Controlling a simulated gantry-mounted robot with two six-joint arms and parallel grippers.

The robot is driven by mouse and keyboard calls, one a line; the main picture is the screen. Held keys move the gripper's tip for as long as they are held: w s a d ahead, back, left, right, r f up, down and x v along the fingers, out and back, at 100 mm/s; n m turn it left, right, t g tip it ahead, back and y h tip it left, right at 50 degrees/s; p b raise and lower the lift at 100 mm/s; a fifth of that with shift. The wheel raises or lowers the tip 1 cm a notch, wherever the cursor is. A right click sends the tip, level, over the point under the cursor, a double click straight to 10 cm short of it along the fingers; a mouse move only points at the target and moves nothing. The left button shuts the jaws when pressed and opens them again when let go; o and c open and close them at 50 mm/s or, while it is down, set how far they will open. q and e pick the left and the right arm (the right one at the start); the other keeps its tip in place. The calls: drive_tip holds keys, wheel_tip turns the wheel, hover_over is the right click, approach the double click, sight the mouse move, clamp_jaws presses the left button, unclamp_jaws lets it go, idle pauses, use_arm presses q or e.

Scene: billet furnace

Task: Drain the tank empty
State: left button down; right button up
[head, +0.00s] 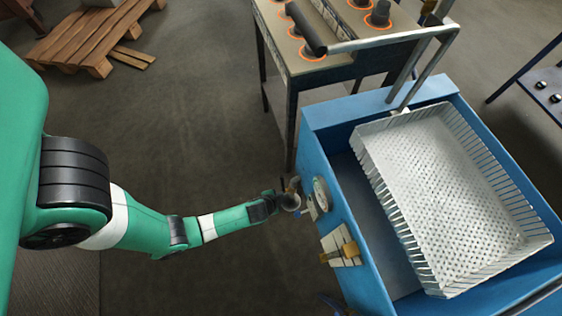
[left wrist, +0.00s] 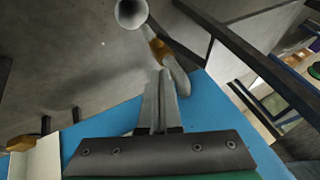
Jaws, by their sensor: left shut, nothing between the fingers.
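The blue tank (head: 318,150) stands at the right in the head view, with a pale perforated basket (head: 440,190) in it. I cannot tell how much liquid it holds. My left gripper (head: 291,197) is shut and empty at the tank's left outer side, close to a small pipe fitting. In the left wrist view its fingers (left wrist: 159,78) point at a grey pipe with a brass band (left wrist: 159,47) and an open round end (left wrist: 130,12). A rounded grey part (left wrist: 178,78) lies right beside the fingertips; I cannot tell whether they touch.
A round white gauge (head: 321,193) and a pale plate with a brass part (head: 350,249) are on the tank's side. A bench (head: 310,65) with dark cylinders in orange rings stands behind. Wooden pallets (head: 90,40) lie far left. The floor between is clear.

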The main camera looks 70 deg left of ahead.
use_arm(q)
drive_tip(key=a+f, duration=0.1)
drive_tip(key=w+a+f+b, duration=0.1)
drive_tip(key=a, duration=0.1)
drive_tip(key=a+f+b, duration=0.1)
drive_tip(key=shift+w+a, duration=0.35)
drive_tip(key=shift+w, duration=0.05)
use_arm(e)
wheel_tip(320, 180, down, 3)
drive_tip(key=shift+f, duration=0.15)
